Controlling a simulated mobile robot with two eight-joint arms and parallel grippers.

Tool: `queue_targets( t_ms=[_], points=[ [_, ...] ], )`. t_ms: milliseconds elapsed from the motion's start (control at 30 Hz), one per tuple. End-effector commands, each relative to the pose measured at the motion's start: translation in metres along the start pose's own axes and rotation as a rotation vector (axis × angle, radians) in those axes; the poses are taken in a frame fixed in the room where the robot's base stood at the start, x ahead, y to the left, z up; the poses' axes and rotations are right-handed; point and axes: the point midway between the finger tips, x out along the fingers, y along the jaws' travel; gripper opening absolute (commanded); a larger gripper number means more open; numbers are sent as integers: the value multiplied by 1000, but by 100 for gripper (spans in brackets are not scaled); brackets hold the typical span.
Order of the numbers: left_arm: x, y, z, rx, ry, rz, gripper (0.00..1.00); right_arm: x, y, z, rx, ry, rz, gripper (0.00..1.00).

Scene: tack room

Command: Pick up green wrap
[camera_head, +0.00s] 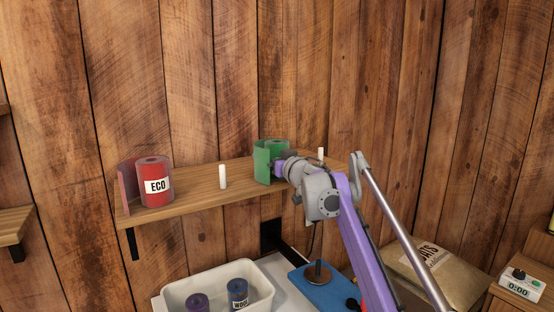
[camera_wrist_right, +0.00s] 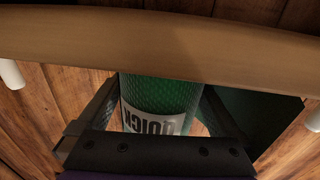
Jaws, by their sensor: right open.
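The green wrap (camera_head: 271,148) stands upright on the wooden wall shelf, with a loose flap at its left. In the right wrist view the wrap (camera_wrist_right: 160,95) shows upside down with a white "QUICK" label, and its darker flap lies to the right. My right gripper (camera_head: 280,167) is at the wrap's front. In the wrist view its open fingers (camera_wrist_right: 160,105) stand on either side of the roll; I cannot tell whether they touch it. The wrist hides part of the wrap in the head view. My left gripper is not in view.
The shelf (camera_head: 205,192) also holds a red "ECO" wrap (camera_head: 155,183) at the left and white pegs (camera_head: 222,177) beside the wraps. Below are a white bin (camera_head: 179,293) with two rolls, a blue board (camera_head: 338,285), a sack (camera_head: 440,275) and a timer (camera_head: 521,284).

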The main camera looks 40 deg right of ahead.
Motion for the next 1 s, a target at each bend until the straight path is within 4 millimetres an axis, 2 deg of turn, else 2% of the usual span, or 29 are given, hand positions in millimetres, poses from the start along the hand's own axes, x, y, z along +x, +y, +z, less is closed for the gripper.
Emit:
queue_targets(
  t_ms=[33, 67, 433, 667, 767, 867, 1000],
  points=[
    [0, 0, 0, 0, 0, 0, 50, 0, 0, 0, 0, 0, 0, 95],
    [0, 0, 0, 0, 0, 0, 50, 0, 0, 0, 0, 0, 0, 89],
    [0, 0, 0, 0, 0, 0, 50, 0, 0, 0, 0, 0, 0, 23],
    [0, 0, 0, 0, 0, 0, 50, 0, 0, -1, 0, 0, 0, 20],
    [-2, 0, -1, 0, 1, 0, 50, 0, 0, -8, 0, 0, 0, 20],
    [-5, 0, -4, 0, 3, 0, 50, 0, 0, -24, 0, 1, 0, 20],
    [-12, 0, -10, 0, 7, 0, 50, 0, 1, -54, 0, 1, 0, 20]
  ],
)
